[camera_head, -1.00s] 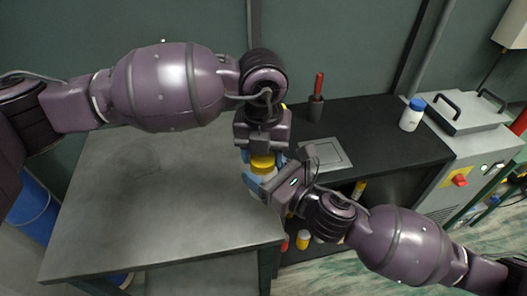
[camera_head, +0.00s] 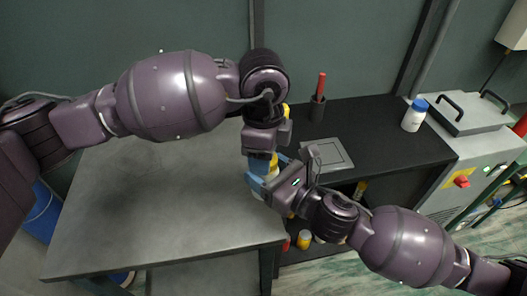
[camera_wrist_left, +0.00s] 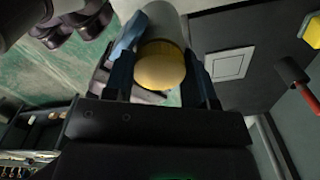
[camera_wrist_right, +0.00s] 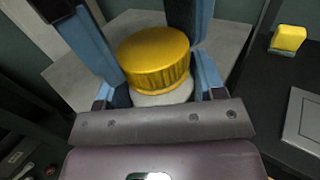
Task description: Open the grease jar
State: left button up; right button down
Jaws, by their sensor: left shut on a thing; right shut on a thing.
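The grease jar has a ribbed yellow lid (camera_wrist_right: 155,55) and a pale body (camera_wrist_right: 163,97). It is held above the table's right edge in the head view, where the lid (camera_head: 274,162) is mostly covered by the grippers. My left gripper (camera_head: 262,170) comes from above and is shut on the lid. In the left wrist view the lid (camera_wrist_left: 160,65) sits between its blue fingers. My right gripper (camera_head: 270,185) comes from the right side and is shut around the jar body, below the lid. The lid sits on the body, and I cannot tell whether it is loosened.
The grey table (camera_head: 130,205) is bare at the left. The black counter (camera_head: 375,130) holds a red-handled tool in a holder (camera_head: 318,108), a grey square panel (camera_head: 327,153) and a white blue-capped bottle (camera_head: 414,115). A yellow sponge-like block (camera_wrist_right: 288,40) stands near the grippers.

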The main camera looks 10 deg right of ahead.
pick_arm(q)
jog(key=n, duration=0.3)
jog(key=shift+d+r, duration=0.1)
jog(key=shift+d, duration=0.1)
jog(key=o, duration=0.9)
jog(key=shift+s, duration=0.1)
jog(key=shift+o, duration=0.5)
jog(key=shift+s+a, duration=0.1)
